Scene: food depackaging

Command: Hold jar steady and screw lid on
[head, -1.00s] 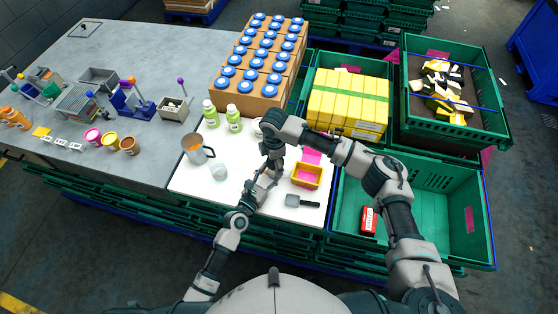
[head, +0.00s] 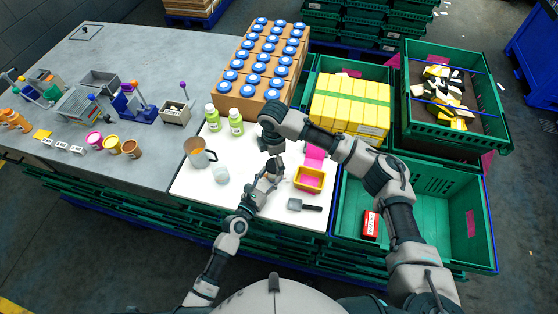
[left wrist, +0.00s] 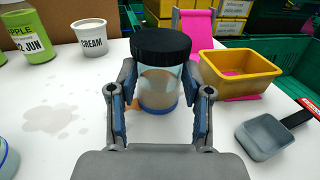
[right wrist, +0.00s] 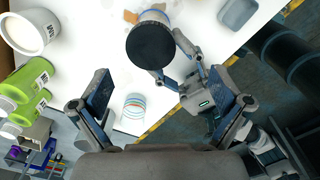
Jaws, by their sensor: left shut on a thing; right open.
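A clear jar (left wrist: 158,88) with pale contents and a blue base stands upright on the white board. A black lid (left wrist: 161,43) sits on its top; I cannot tell how tight it is. My left gripper (left wrist: 159,112) is shut on the jar, one finger on each side. In the right wrist view the lid (right wrist: 151,45) is seen from above, with the left gripper's fingers at the jar. My right gripper (right wrist: 163,95) is open and empty, above the jar and apart from the lid. In the head view the arms mostly hide the jar.
A yellow tray (left wrist: 240,65) and a grey scoop (left wrist: 266,137) lie right of the jar. A cream tub (left wrist: 91,38) and green bottles (head: 236,122) stand behind left. A jug (head: 197,153) and a clear cup (head: 221,174) stand left.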

